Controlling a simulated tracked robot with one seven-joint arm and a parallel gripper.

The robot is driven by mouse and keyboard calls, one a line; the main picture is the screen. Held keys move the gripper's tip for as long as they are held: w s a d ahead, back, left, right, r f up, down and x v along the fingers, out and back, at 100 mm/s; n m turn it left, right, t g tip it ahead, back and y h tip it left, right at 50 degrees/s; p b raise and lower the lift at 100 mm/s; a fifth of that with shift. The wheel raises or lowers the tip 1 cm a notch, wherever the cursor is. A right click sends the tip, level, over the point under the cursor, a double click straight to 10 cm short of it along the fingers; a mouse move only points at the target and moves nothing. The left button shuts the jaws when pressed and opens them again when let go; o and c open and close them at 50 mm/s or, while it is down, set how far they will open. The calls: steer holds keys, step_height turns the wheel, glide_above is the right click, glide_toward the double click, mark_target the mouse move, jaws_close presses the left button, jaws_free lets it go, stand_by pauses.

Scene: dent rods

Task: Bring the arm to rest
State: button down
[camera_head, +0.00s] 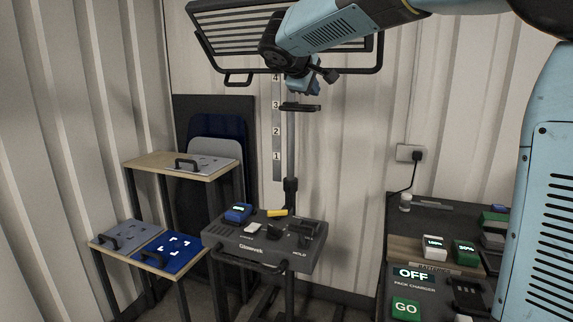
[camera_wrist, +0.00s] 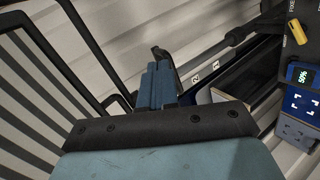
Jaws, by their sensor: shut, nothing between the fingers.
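My light blue arm (camera_head: 335,25) reaches in from the upper right in the head view. My gripper (camera_head: 303,92) is at its end, high above the dark bench unit and close to the upright post with the numbered scale. In the wrist view my gripper (camera_wrist: 158,68) shows beyond the dark wrist edge. It is shut, with nothing held. The slatted lamp panel (camera_head: 235,30) is directly behind the wrist in the head view, and its frame lies at the left in the wrist view. Whether my arm touches that frame cannot be told.
The Glasswek bench unit (camera_head: 262,250) carries a blue battery (camera_head: 238,213) and a yellow handle (camera_head: 277,212). A charger (camera_head: 412,274) reading OFF is at lower right. Open air lies below my gripper.

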steer(key=s+d+f+m+g+y, duration=0.1)
steer(key=s+d+f+m+g, duration=0.2)
steer(key=s+d, duration=0.55)
steer(key=s+d+f+m+g+y, duration=0.1)
steer(key=s+d+f+m, duration=0.2)
steer(key=s+d+f, duration=0.5)
steer(key=s+f+m+y, duration=0.1)
steer(key=s+f, duration=0.2)
steer(key=s, duration=0.3)
steer(key=s+f+m+g+y, duration=0.1)
steer(key=s+f+m, duration=0.1)
steer(key=s, duration=0.4)
steer(key=s+f+m+y, duration=0.1)
steer(key=s+f+m, duration=0.1)
steer(key=s+f, duration=0.2)
steer(key=shift+s+d+f, duration=0.15)
steer(key=shift+s+d, duration=0.1)
steer(key=shift+s, duration=1.35)
